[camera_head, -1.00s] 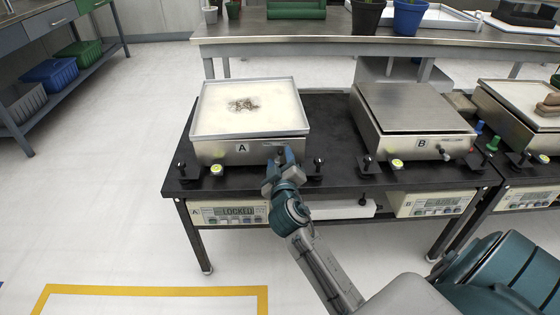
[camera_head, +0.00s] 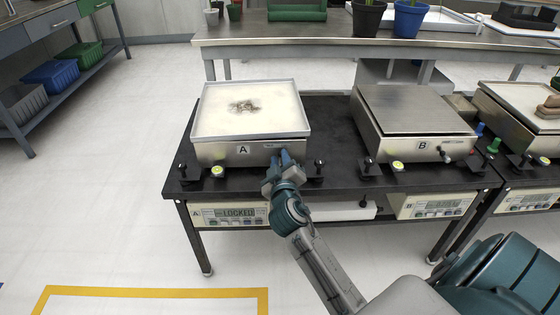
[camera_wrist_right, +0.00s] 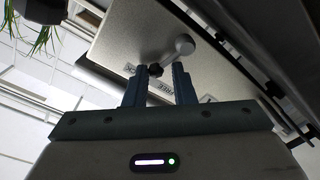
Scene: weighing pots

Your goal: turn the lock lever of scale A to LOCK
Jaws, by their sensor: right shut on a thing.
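Scale A (camera_head: 255,152) is a metal box with a white-topped tray (camera_head: 250,108) on the black table, marked with a letter A. Its display (camera_head: 238,213) below reads LOCKED. My right gripper (camera_head: 286,157) is at the right part of its front face, where the fingers hide most of the lock lever. The right gripper is shut on the lever. My left gripper is out of view.
Scale B (camera_head: 420,147) stands to the right on the same table. Black knobs (camera_head: 318,168) and a bubble level (camera_head: 218,171) sit along the front edge near scale A. A dark patch of material lies in the tray. The floor in front is clear.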

